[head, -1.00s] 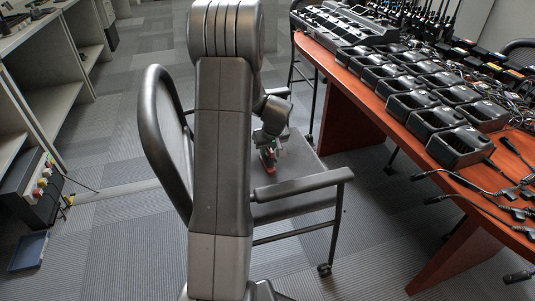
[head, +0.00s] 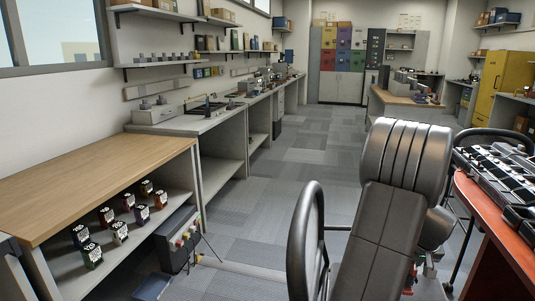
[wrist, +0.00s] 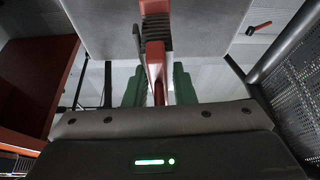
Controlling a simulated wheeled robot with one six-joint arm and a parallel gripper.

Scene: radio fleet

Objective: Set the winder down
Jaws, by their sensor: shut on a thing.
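The winder (wrist: 155,62), a red piece with a dark ribbed part at its far end, sits between the green fingers of my gripper (wrist: 158,86) in the wrist view. My gripper is shut on it. Beyond it is a flat grey surface (wrist: 205,28), which looks like the chair's seat. I cannot tell whether the winder touches it. In the head view a small bit of red (head: 408,281) shows low beside my arm; my arm hides most of the gripper there.
The chair's black armrest frame (head: 305,235) stands left of my arm. A red-brown table (head: 495,215) with black chargers is at right. A wooden-topped bench (head: 95,185) with small boxes below is at left. Open carpet (head: 300,160) lies beyond. A red-handled item (wrist: 258,28) lies apart.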

